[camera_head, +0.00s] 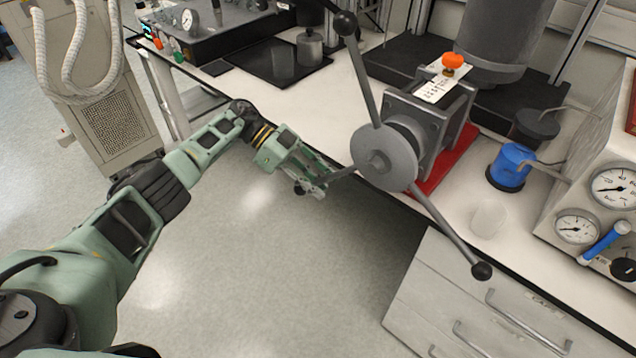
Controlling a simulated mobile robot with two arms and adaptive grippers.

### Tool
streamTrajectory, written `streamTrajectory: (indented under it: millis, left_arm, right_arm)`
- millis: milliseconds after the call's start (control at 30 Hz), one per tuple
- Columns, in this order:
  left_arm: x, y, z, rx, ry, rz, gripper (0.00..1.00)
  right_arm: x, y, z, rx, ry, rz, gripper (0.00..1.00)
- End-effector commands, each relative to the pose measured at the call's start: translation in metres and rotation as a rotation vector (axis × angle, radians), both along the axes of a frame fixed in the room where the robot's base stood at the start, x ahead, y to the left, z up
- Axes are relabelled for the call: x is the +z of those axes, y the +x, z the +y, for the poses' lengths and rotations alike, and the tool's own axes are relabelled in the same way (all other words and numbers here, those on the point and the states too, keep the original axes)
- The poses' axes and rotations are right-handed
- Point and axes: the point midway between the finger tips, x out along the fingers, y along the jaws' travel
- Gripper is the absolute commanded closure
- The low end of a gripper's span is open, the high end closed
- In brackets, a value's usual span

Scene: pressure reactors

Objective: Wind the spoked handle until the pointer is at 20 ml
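The spoked handle has a grey round hub (384,158) on the front of a grey metal block. Three spokes show: one points up to a black ball (345,23), one down right to a black ball (482,271), one left towards my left gripper. My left gripper (312,184) is at the outer end of that left spoke, with its fingers around or right beside it; a dark ball (299,190) shows by the fingertips. Whether the fingers are closed on the spoke is unclear. A white label with small marks (442,88) lies on the block; pointer and reading are too small to make out. My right gripper is not in view.
An orange knob (453,61) sits above the block, which stands on a red base (447,160). A blue-topped container (510,166) and a gauge panel (600,200) are at right. Drawers (470,310) are below the bench. The floor before the handle is clear.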

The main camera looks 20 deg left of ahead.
Motion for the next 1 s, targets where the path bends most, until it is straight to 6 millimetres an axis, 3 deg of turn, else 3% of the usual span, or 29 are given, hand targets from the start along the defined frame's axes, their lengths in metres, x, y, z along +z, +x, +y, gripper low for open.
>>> streamTrajectory:
  millis: [500, 1000]
  left_arm:
    - [0.035, 0.007, 0.058, 0.002, 0.002, 0.001, 0.70]
    - [0.038, 0.006, 0.063, -0.002, 0.001, 0.001, 0.70]
  right_arm:
    - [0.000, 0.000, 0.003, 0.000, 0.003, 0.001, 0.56]
    - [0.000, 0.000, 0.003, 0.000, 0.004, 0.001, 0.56]
